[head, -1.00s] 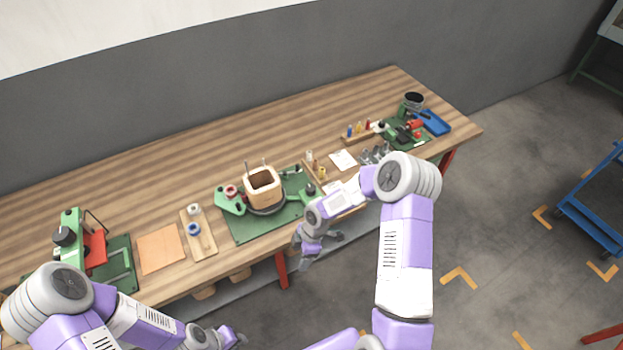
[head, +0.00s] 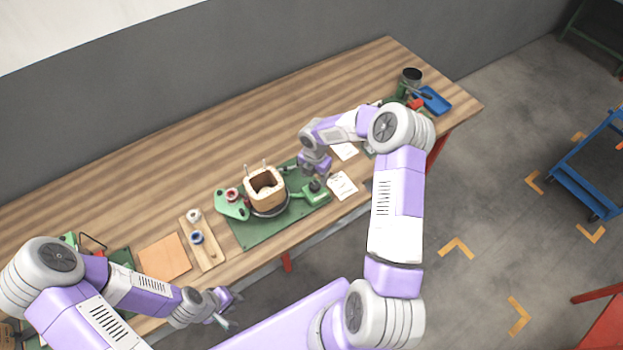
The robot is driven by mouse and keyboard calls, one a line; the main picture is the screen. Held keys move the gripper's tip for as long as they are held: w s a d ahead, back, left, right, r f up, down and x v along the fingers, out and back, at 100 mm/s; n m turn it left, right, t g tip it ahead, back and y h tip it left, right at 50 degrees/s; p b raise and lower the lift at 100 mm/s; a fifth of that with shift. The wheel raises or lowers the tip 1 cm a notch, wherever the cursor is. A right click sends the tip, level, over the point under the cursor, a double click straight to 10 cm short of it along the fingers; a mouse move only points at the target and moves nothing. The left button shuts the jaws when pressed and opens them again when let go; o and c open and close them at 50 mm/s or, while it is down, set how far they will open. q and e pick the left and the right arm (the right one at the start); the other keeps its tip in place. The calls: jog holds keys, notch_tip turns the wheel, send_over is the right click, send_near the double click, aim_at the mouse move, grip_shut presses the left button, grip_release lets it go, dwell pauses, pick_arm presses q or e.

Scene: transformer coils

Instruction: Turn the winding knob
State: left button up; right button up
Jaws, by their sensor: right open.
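The winding machine is a green baseplate (head: 255,236) near the bench's front edge, with a wooden square coil former (head: 264,187) upright on it. A green housing (head: 317,195) at its right end carries a small black knob (head: 314,186). My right gripper (head: 316,177) points down just above this knob, open, its fingers close to the knob. I cannot tell whether they touch it. My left gripper (head: 229,308) is in front of the bench at the lower middle, its fingers apart and empty.
A wooden holder with white and blue spools (head: 196,237) and a tan sheet (head: 165,257) lie left of the machine. White papers (head: 342,185) lie to its right, a blue tray (head: 434,100) at the far right. The back of the bench is clear.

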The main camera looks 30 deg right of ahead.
aim_at(315, 186)
notch_tip(315, 186, down, 5)
jog(key=shift+s+f, duration=0.1)
jog(key=shift+f, duration=0.05)
